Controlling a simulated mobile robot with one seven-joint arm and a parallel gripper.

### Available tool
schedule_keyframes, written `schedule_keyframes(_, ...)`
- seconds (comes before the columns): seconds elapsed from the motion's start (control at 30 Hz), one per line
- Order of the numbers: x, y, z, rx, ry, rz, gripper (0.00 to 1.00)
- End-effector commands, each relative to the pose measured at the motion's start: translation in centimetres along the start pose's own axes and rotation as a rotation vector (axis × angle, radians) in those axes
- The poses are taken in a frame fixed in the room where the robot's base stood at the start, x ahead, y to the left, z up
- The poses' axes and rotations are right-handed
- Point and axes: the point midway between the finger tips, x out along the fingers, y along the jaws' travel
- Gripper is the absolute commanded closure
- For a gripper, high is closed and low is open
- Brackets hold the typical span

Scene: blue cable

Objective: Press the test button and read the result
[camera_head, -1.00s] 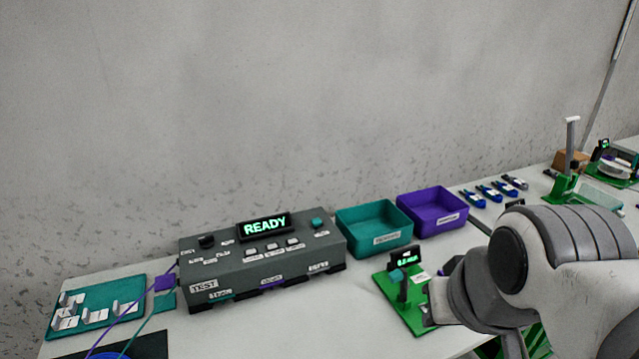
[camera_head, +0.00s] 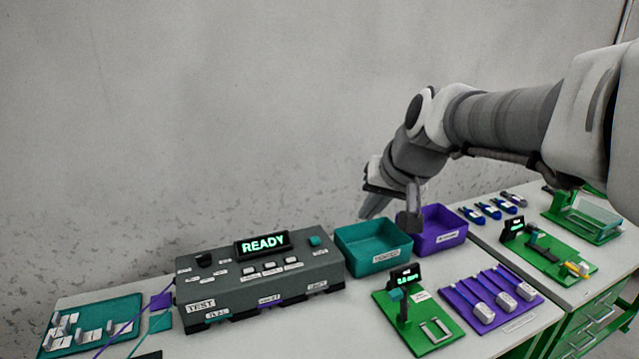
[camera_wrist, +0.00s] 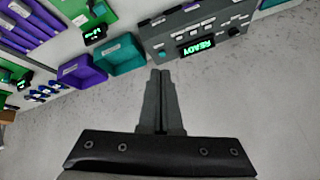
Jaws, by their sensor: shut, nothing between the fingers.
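The dark grey tester (camera_head: 330,268) stands on the table, its raised display (camera_head: 263,243) reading "READY" in green. A black knob (camera_head: 204,259) is at its top left, several pale buttons (camera_head: 270,267) are in the middle, and a teal button (camera_head: 314,241) is at the right end. A "TEST" label (camera_head: 200,305) is on the front left. My gripper (camera_head: 366,213) is above the teal bin, right of the tester and apart from it. In the wrist view, my gripper's fingers (camera_wrist: 160,78) are shut and empty. The tester (camera_wrist: 160,36) is beyond them, upside down.
A teal bin (camera_head: 374,262) and a purple bin (camera_head: 440,246) stand right of the tester. A green stand (camera_head: 432,345) with a small display and a purple rack (camera_head: 495,318) are in front. A teal board (camera_head: 117,312) and thin cables are at left.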

Motion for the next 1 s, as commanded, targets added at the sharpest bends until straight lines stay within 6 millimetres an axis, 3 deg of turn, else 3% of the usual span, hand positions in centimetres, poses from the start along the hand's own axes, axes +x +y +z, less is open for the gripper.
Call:
schedule_keyframes(0.2, 6.3, -1.7, -6.0, 0.057, 0.022, -0.055, 1.0)
schedule_keyframes(0.5, 16.2, -3.6, -12.1, 0.133, 0.058, -0.115, 1.0)
schedule_keyframes(0.8, 26.8, -4.7, -15.2, 0.201, 0.094, -0.154, 1.0)
schedule_keyframes(1.0, 30.9, -5.1, -15.7, 0.228, 0.109, -0.168, 1.0)
